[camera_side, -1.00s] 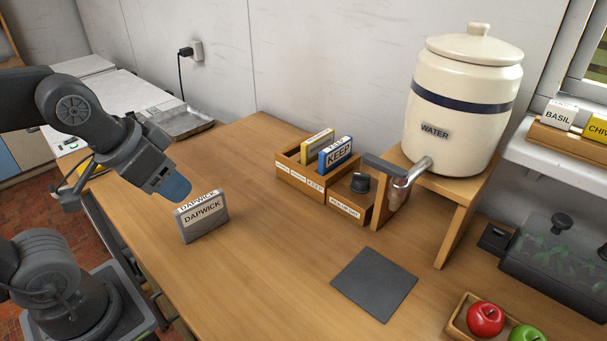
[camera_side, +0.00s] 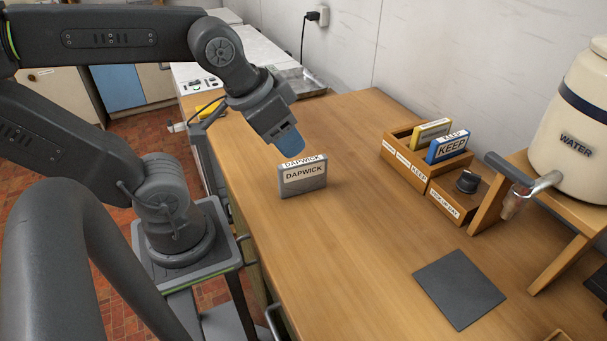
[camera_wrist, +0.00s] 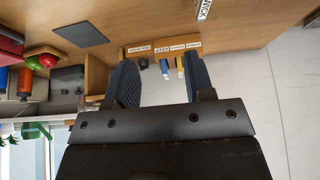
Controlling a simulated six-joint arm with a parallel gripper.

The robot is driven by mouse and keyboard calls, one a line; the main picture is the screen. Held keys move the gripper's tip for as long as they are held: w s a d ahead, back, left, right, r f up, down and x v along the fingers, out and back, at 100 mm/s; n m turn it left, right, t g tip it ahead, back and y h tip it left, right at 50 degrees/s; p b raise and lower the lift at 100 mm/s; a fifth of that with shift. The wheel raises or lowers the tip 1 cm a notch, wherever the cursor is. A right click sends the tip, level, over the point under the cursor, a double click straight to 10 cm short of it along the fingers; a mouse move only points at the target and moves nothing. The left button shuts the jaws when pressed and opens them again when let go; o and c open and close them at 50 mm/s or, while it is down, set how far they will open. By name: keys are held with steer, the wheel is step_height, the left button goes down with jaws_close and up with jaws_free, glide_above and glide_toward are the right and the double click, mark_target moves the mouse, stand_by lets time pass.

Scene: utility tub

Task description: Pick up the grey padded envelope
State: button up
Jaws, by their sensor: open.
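The grey padded envelope (camera_side: 303,180) stands upright on the wooden counter in the side view, with white labels reading DAPWICK on its face and top. In the wrist view only a labelled bit of it (camera_wrist: 203,9) shows at the top edge. My gripper (camera_side: 289,146) is just above and behind the envelope in the side view, tilted downward. I cannot tell from this angle how large the gap is. In the wrist view my gripper (camera_wrist: 160,65) has its two dark fingers spread, with nothing between them.
A wooden divided box (camera_side: 404,152) labelled KEEP holds a yellow and a blue packet (camera_side: 448,147). Beside it are a small box with a black knob (camera_side: 467,182) and a water crock (camera_side: 577,130) on a stand. A dark mat (camera_side: 459,289) lies in front. The counter around the envelope is clear.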

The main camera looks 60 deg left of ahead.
steer(key=g, duration=0.6)
glide_above(303, 161)
step_height(303, 161, down, 2)
steer(key=f, duration=0.1)
steer(key=shift+m, duration=0.4)
step_height(303, 161, down, 8)
steer(key=shift+w+r, duration=0.1)
steer(key=shift+w, duration=0.05)
steer(key=shift+f, duration=2.75)
jaws_close()
